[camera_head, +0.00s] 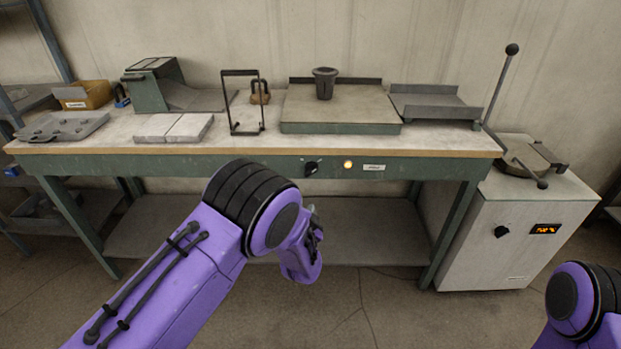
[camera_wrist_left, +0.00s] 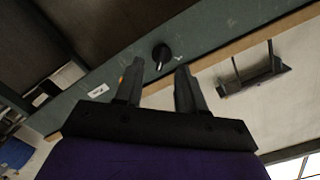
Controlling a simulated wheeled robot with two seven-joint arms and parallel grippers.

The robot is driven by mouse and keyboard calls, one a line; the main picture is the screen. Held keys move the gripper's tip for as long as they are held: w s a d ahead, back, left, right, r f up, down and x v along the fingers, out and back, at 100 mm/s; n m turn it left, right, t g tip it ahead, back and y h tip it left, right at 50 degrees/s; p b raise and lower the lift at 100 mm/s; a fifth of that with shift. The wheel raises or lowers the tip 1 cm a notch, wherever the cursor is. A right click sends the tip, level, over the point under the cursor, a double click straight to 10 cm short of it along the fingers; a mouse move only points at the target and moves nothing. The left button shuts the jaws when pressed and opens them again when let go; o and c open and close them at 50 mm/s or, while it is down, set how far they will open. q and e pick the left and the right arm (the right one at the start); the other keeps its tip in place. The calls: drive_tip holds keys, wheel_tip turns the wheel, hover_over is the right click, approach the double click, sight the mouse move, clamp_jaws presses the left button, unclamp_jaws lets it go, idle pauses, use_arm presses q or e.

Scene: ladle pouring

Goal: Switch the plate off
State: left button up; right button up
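The plate (camera_head: 300,113) is a flat grey slab on a green base on the workbench, with a dark cup-shaped mould on it. On the bench's green front rail are a black knob (camera_head: 311,168), a lit amber lamp (camera_head: 347,164) and a white label (camera_head: 374,167). My left gripper (camera_head: 314,240) is in front of the bench, below the knob. In the left wrist view its two fingers (camera_wrist_left: 158,75) are apart and empty, with the knob (camera_wrist_left: 161,53) ahead between their tips, not touched. The knob's white mark shows there. My right gripper is out of view.
A furnace cabinet (camera_head: 510,265) with its own knob (camera_head: 501,231), a lit display (camera_head: 545,229) and a tall lever stands at the right. The dark mould (camera_head: 325,82), a wire stand (camera_head: 243,128) and trays are on the bench. The space before the rail is clear.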

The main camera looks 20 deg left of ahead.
sight(311, 173)
use_arm(q)
drive_tip(key=shift+m+t, duration=0.4)
drive_tip(key=shift+t, duration=0.1)
drive_tip(key=w+r, duration=0.1)
drive_tip(key=w, duration=0.3)
drive_tip(key=w+a, duration=0.1)
drive_tip(key=w, duration=0.3)
drive_tip(key=w+r, duration=0.1)
drive_tip(key=w, duration=0.2)
drive_tip(key=shift+w+a+r, duration=0.3)
drive_tip(key=shift+w+r, duration=0.05)
drive_tip(key=shift+w, duration=0.05)
clamp_jaws()
